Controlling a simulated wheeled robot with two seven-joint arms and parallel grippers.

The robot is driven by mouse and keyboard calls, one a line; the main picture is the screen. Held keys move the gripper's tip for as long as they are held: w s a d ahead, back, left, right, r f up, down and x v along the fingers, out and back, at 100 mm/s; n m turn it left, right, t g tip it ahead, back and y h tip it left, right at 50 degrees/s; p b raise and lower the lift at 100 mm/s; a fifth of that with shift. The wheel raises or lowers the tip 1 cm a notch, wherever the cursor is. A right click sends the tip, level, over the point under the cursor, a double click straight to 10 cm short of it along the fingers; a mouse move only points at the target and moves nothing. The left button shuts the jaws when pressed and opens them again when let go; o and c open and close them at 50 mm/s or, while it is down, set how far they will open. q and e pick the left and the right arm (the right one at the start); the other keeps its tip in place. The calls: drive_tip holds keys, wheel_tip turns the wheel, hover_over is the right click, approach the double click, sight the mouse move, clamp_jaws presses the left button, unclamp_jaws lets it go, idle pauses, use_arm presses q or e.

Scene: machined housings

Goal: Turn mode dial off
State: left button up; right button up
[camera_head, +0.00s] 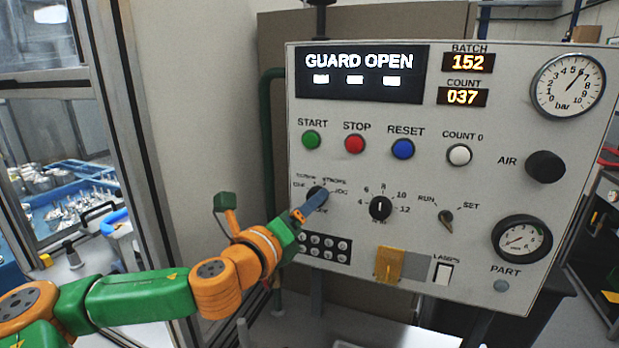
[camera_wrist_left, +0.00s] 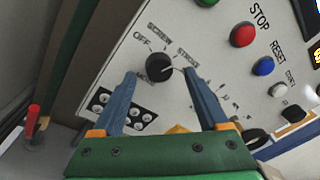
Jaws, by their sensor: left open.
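The mode dial (camera_wrist_left: 159,68) is a round black knob on the grey control panel, also in the head view (camera_head: 317,193), where my gripper partly covers it. OFF, SCREW and STROKE are readable around it in the wrist view. A pale mark at the knob faces away from OFF, past STROKE; its exact setting is unclear. My left gripper (camera_head: 313,204) is at the panel by the dial. In the wrist view its blue fingers (camera_wrist_left: 158,76) are open, one on each side of the knob, with gaps visible. Contact cannot be confirmed. My right gripper is not in view.
The panel's display (camera_head: 360,74) reads GUARD OPEN. A second black dial (camera_head: 380,208) sits right of the mode dial. A block of round sockets (camera_head: 323,247) and a yellow flap (camera_head: 389,265) lie below. Start, stop and reset buttons are above. A green pipe (camera_head: 268,150) runs left of the panel.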

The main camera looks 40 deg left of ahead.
use_arm(q)
drive_tip(key=shift+w+a+f, duration=0.1)
drive_tip(key=shift+w+f, duration=0.05)
drive_tip(key=shift+w, duration=0.75)
drive_tip(key=shift+c, duration=0.3)
drive_tip(key=shift+s, duration=0.1)
clamp_jaws()
drive_tip(key=shift+d+n+t+y+b, duration=0.1)
drive_tip(key=shift+n+t+y+b, duration=0.2)
drive_tip(key=shift+n+b, duration=2.05)
drive_tip(key=shift+d+n+t+y+b, duration=0.1)
drive_tip(key=shift+n+y+b, duration=0.5)
drive_tip(key=shift+n, duration=3.4)
drive_tip(key=shift+n+t+y+b, duration=0.2)
drive_tip(key=shift+n+b, duration=1.45)
drive_tip(key=shift+n, duration=1.8)
